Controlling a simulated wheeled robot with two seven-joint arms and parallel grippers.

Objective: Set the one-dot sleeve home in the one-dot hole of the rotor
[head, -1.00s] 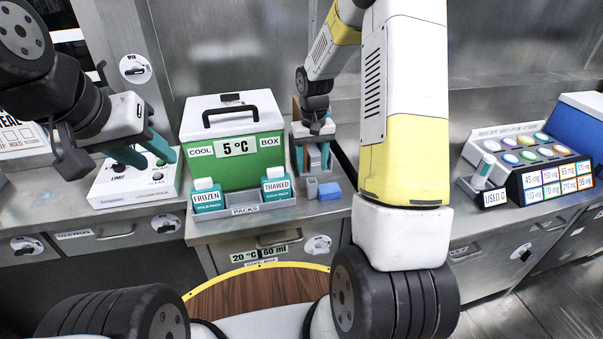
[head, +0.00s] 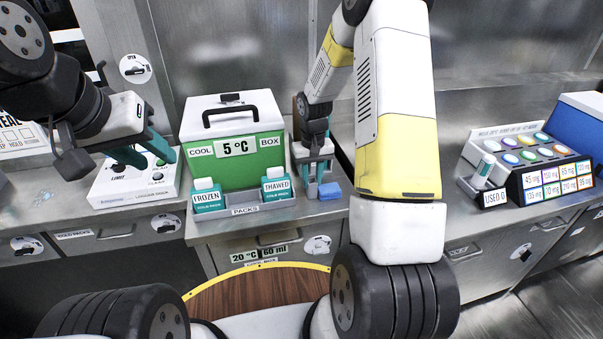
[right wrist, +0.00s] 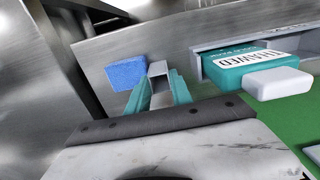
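I cannot make out a one-dot sleeve or a rotor in these views. My right gripper (head: 319,190) is lowered beside the cool box, with its teal fingers apart on either side of a small grey block (right wrist: 157,69). Whether the fingers touch the block is not clear. A blue block (head: 330,190) lies just right of it; it also shows in the right wrist view (right wrist: 126,74). My left gripper (head: 146,158) is open, its teal fingers apart and seemingly empty, over the white button panel (head: 112,190).
The green and white cool box (head: 225,158) stands at centre. The frozen pack (head: 207,198) and thawed pack (head: 276,188) stand in a grey rack (head: 243,211) before it. A dose stand (head: 540,185) with coloured round tops and a used-item holder (head: 492,197) are at right.

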